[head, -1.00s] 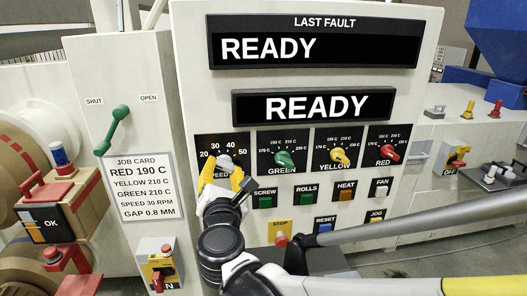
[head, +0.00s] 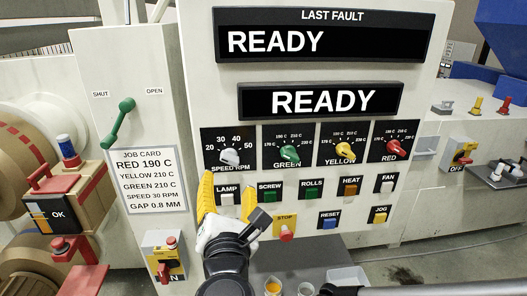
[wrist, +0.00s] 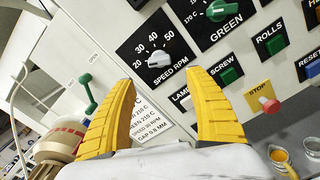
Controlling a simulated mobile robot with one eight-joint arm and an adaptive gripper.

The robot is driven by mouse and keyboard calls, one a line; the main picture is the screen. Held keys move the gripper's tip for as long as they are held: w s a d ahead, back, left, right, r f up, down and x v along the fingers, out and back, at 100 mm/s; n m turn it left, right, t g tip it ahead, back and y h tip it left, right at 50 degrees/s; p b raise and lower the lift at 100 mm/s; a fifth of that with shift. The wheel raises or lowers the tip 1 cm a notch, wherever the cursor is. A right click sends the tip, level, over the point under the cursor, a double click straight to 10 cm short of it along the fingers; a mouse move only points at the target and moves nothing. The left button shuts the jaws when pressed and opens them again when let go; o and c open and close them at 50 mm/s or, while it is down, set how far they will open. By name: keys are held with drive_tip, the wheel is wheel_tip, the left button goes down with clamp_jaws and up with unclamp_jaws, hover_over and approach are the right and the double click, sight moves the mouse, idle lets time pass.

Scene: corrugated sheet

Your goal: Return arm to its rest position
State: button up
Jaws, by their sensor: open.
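My gripper (head: 228,196) has yellow fingers and is in front of the control panel (head: 330,205), just below the speed dial (head: 229,156). In the wrist view my gripper (wrist: 163,112) is open, its fingers apart with nothing between them. The white speed dial (wrist: 158,60) shows beyond the fingertips, clear of them. In the head view the fingers frame the lamp button (head: 228,198). Much of my arm is outside the head view.
Rows of buttons and coloured dials, including the green dial (head: 289,153), cover the panel. A stop button (head: 286,233) sits low on it. Small cups (head: 272,287) and a tray (head: 347,278) stand below. A green lever (head: 118,121) and job card (head: 151,180) are left.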

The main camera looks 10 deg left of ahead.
drive_tip(key=shift+v, duration=1.05)
drive_tip(key=w+d+f+m+g+h+b, duration=0.25)
drive_tip(key=d+f+m, duration=0.35)
drive_tip(key=d, duration=0.4)
drive_tip(key=w+d+f+m+g+h+b, duration=0.15)
drive_tip(key=d+f+m+h, duration=0.25)
drive_tip(key=d+m, duration=0.45)
drive_tip(key=s+d+f+m+g+y+b, duration=0.2)
drive_tip(key=s+d+f+m+g+b, duration=0.2)
drive_tip(key=s+d+f+m, duration=0.8)
drive_tip(key=d+m+g, duration=0.1)
drive_tip(key=m+g, duration=0.1)
drive_tip(key=m, duration=0.4)
drive_tip(key=shift+d, duration=0.1)
